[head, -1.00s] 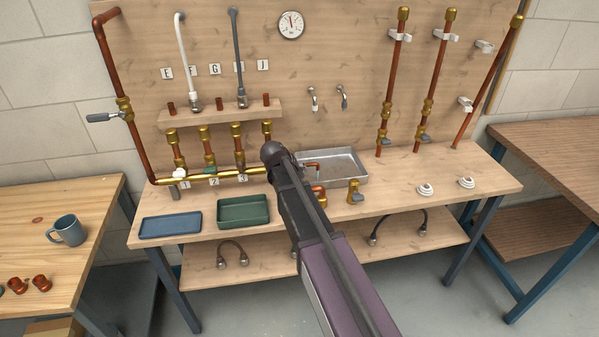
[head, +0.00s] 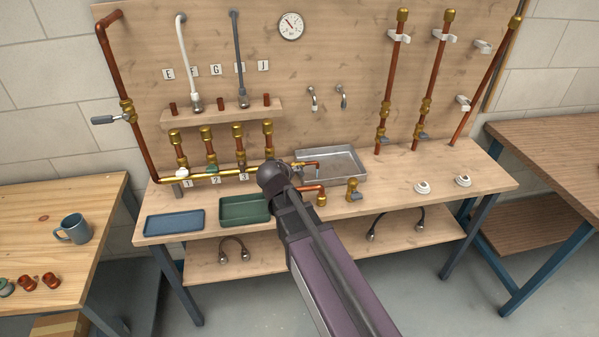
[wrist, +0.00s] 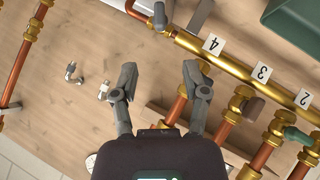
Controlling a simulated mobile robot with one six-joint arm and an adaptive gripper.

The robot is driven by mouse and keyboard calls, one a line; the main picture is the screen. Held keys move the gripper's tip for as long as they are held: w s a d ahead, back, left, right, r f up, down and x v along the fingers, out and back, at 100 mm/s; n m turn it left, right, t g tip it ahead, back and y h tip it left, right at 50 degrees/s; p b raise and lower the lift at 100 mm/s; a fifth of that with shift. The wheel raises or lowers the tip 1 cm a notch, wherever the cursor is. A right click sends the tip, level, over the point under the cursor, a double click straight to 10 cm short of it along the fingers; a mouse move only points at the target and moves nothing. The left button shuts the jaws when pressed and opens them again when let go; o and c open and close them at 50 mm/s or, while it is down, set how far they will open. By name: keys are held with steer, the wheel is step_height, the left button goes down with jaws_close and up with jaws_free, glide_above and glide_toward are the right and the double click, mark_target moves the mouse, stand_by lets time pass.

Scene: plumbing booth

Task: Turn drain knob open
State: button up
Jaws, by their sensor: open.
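A brass manifold pipe (head: 215,178) runs along the bench's back, and its brass also shows in the wrist view (wrist: 236,66). A dark grey knob (wrist: 160,17) sits on its end past the label 4 and looks like the drain knob; I cannot tell its setting. In the head view a small copper outlet (head: 310,164) from this end reaches over the metal tray (head: 345,163). My gripper (wrist: 160,75) is open and empty, its fingertips apart from the knob, which lies ahead between their lines. In the head view my arm hides the fingers.
Vertical brass valves (head: 207,145) rise from the manifold close to my gripper. One has a brown knob (wrist: 253,108), another a teal one (wrist: 298,135). A green tray (head: 245,209) and a blue tray (head: 174,223) lie in front.

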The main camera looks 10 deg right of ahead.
mark_target(299, 172)
steer(key=shift+w+f, duration=0.1)
steer(key=shift+b+x, duration=4.25)
steer(key=shift+x, duration=2.55)
jaws_close()
